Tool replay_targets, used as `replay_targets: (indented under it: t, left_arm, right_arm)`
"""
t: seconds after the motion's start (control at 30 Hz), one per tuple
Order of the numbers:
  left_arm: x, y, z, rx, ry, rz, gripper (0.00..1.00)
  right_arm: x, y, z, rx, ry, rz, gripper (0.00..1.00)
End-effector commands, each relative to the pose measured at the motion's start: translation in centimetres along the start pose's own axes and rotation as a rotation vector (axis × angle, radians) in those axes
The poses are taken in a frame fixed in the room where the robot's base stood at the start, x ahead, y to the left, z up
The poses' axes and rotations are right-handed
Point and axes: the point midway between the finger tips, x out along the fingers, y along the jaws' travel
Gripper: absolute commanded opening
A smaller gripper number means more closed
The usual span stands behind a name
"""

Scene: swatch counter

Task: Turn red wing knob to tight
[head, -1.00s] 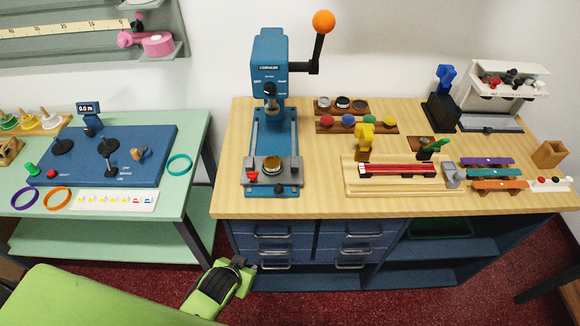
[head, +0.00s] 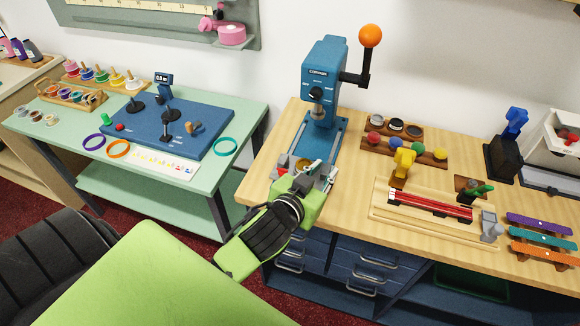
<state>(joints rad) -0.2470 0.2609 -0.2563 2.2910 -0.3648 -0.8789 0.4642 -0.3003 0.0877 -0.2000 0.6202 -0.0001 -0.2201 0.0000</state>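The blue press (head: 325,75) with an orange ball on its lever stands at the left end of the wooden counter. The red wing knob (head: 283,171) is a small red patch at the left of the press's grey front block, largely screened by my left gripper. My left gripper (head: 319,174) is over the front of that block, just right of the knob. I see no grip on the knob, and its fingers are too small and overlapped to tell open from shut. A brass-coloured round piece (head: 302,163) shows behind it. My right gripper is not in view.
A rack of coloured knobs (head: 404,148) and a wooden fixture with red strips (head: 428,205) lie right of the press. A green bench (head: 215,170) with a blue panel (head: 170,128) stands left, across a gap. Bare wood lies between press and fixture.

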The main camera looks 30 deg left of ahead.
Motion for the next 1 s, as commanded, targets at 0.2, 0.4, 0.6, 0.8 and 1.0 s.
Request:
replay_targets:
  t: [0.2, 0.4, 0.6, 0.8, 1.0]
  left_arm:
    - [1.2, 2.6, -10.5, 0.006, 0.351, 0.092, 0.22]
    - [-1.8, 9.3, -21.4, 0.096, 0.756, 0.367, 0.22]
    - [-6.5, 17.5, -24.1, 0.321, 0.957, 0.782, 0.22]
    - [-7.9, 21.8, -18.8, 0.655, 0.828, 1.178, 0.22]
    - [-4.5, 18.0, -10.7, 0.995, 0.37, 1.38, 0.22]
  right_arm:
    - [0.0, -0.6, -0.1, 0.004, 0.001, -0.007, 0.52]
    - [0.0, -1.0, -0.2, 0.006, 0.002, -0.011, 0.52]
    - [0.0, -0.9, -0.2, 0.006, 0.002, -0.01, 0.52]
    - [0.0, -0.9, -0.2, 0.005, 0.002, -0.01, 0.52]
    - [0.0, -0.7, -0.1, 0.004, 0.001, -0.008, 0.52]
